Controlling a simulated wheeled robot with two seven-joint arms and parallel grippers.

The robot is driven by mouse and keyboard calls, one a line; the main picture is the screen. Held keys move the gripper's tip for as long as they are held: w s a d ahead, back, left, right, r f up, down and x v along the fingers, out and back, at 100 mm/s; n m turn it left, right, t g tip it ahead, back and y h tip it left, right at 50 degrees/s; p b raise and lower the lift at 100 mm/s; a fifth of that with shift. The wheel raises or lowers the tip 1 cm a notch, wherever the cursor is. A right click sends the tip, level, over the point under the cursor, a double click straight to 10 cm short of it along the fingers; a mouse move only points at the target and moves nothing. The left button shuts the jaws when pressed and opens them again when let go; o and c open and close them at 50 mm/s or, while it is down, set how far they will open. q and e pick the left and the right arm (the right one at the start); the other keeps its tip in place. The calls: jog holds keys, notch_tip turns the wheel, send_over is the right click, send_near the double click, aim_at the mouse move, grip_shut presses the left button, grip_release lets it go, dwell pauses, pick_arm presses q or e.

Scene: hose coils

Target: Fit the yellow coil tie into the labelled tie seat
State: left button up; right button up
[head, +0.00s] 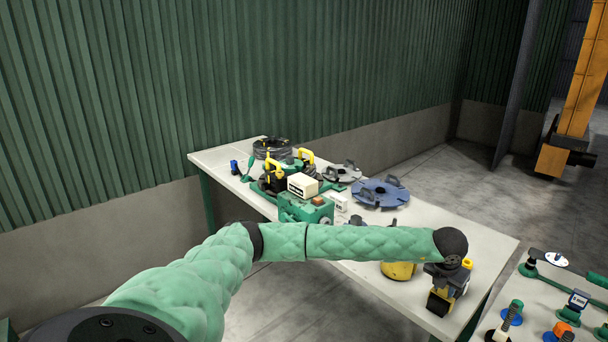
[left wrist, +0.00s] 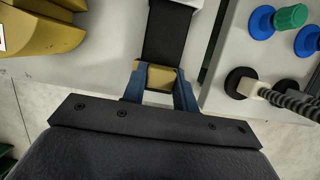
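My left gripper (head: 441,298) is over the near right end of the long bench. In the left wrist view its two blue fingers (left wrist: 160,82) stand on either side of a yellow block and appear closed on it. I take this block to be the yellow coil tie (left wrist: 161,76); a wide black band (left wrist: 168,35) runs away from it. In the head view, yellow shows at the gripper's tip, but the grip is too small to read. I cannot tell which part is the labelled tie seat. My right gripper is not in view.
The long bench (head: 480,240) carries a green machine (head: 305,207), a black hose coil (head: 272,148), a blue reel (head: 381,193) and a yellow object (head: 398,271) partly behind my arm. A second table (head: 530,300) with knobs and fittings stands at right. A gap separates the tables.

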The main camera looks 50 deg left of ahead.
pick_arm(q)
jog(key=c, duration=0.4)
jog(key=shift+r, duration=0.45)
dwell(0.3)
jog(key=shift+r, duration=2.2)
notch_tip(320, 180, up, 6)
jog(key=shift+r, duration=0.15)
